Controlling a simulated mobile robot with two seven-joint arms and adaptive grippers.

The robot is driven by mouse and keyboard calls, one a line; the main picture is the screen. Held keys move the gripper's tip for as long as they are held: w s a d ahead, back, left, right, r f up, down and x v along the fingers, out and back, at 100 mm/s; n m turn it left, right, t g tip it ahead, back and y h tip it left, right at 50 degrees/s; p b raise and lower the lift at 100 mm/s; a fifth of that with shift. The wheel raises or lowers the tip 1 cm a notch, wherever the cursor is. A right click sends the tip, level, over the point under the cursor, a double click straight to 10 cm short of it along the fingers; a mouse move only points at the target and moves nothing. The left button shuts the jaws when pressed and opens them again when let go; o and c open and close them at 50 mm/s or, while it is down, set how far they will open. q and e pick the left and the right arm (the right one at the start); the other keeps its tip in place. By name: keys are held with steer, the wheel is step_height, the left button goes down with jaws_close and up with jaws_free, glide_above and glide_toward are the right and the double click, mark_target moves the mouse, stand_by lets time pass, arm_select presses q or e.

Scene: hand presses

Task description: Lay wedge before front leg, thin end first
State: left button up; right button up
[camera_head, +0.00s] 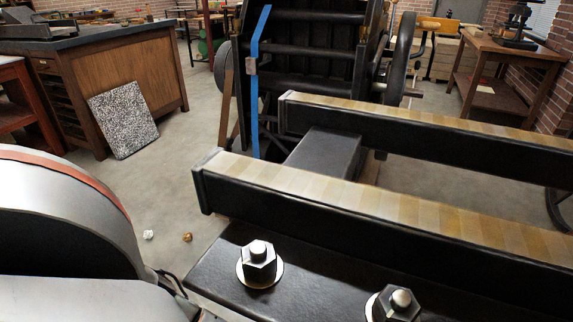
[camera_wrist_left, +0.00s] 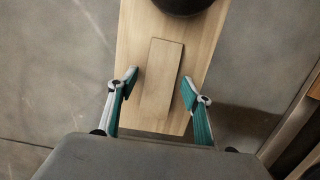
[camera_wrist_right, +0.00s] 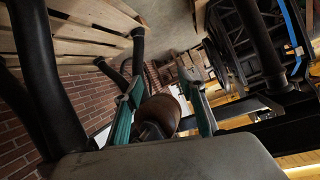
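In the left wrist view, the wedge (camera_wrist_left: 161,80) is a narrow tapered wooden piece lying on a wider pale wooden board (camera_wrist_left: 205,28) on the floor. The dark rounded foot of a leg (camera_wrist_left: 183,4) stands on the board beyond the wedge's far end. My left gripper (camera_wrist_left: 159,80) is open, one finger on each side of the wedge, with board showing between each finger and it. My right gripper (camera_wrist_right: 161,88) is open in the right wrist view. A brown rounded wooden part (camera_wrist_right: 160,111) shows between its fingers; I cannot tell its distance. Neither gripper shows in the head view.
A large black press with pale-topped rails (camera_head: 330,185) fills the right. Large bolts (camera_head: 258,262) stand on its near beam. A speckled slab (camera_head: 124,120) leans on a wooden cabinet (camera_head: 135,75). Floor is clear at left except for two small lumps (camera_head: 187,237).

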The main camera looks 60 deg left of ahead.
arm_select(q)
steer(key=shift+r, duration=0.15)
steer(key=r, duration=0.1)
steer(key=r+p, duration=0.1)
steer(key=r, duration=0.1)
steer(key=r+p, duration=0.1)
steer(key=shift+w+d+r, duration=0.15)
steer(key=shift+w+r, duration=0.05)
steer(key=shift+w, duration=0.05)
step_height(320, 180, up, 8)
steer(key=s+p, duration=0.2)
steer(key=p, duration=0.2)
steer(key=shift+d+f, duration=0.25)
steer(key=shift+d, duration=0.1)
arm_select(e)
steer(key=d+f+n+g+h, duration=0.1)
steer(key=d+n, duration=0.2)
steer(key=d, duration=0.2)
steer(key=shift+s+d+f+h, duration=0.3)
steer(key=shift+s+d+f, duration=0.05)
steer(key=shift+d, duration=0.05)
